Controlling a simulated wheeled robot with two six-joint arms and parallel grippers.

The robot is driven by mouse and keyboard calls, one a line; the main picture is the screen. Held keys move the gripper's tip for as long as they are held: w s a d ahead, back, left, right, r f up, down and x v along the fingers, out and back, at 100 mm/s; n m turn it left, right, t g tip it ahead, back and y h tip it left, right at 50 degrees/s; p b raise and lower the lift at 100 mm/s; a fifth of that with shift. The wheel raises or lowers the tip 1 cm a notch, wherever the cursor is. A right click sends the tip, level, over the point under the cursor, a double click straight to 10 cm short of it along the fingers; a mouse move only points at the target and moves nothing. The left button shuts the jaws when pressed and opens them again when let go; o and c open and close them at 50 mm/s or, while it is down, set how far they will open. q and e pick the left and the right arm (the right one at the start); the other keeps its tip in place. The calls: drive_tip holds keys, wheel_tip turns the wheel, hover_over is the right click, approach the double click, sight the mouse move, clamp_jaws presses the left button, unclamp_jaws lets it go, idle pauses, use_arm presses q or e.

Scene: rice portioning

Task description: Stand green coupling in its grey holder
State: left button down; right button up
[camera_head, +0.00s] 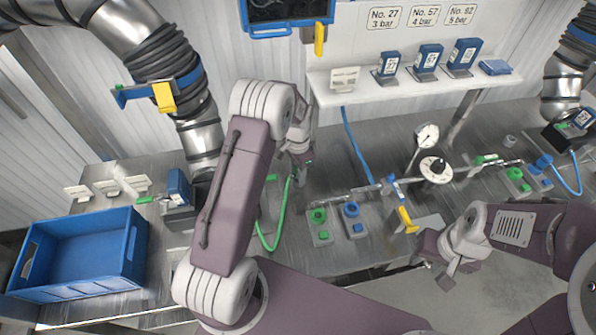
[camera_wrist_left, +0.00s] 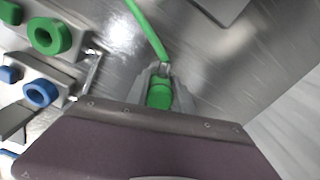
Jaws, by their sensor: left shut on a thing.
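My left gripper (camera_head: 303,178) is at the middle of the bench, its fingers pointing down. In the left wrist view the gripper (camera_wrist_left: 158,88) is shut on the green coupling (camera_wrist_left: 160,94), and a green hose (camera_wrist_left: 148,30) runs from its metal end. The hose also loops over the bench in the head view (camera_head: 276,240). A grey block with a green ring (camera_head: 319,216) stands right of the gripper, apart from it; its green ring also shows in the left wrist view (camera_wrist_left: 48,36). I cannot tell whether this block is the coupling's holder. My right gripper (camera_head: 440,272) is near the front edge, its opening unclear.
A grey block with a blue ring (camera_head: 353,212) stands beside the green one. A blue crate (camera_head: 80,255) is at the left. A dial gauge (camera_head: 428,134), a blue hose (camera_head: 354,145) and a yellow-handled valve (camera_head: 405,218) are near the middle. A shelf (camera_head: 400,92) spans the back.

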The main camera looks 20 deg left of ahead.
use_arm(q)
drive_tip(key=shift+s+f, duration=0.25)
drive_tip(key=shift+f, duration=0.1)
idle(0.5)
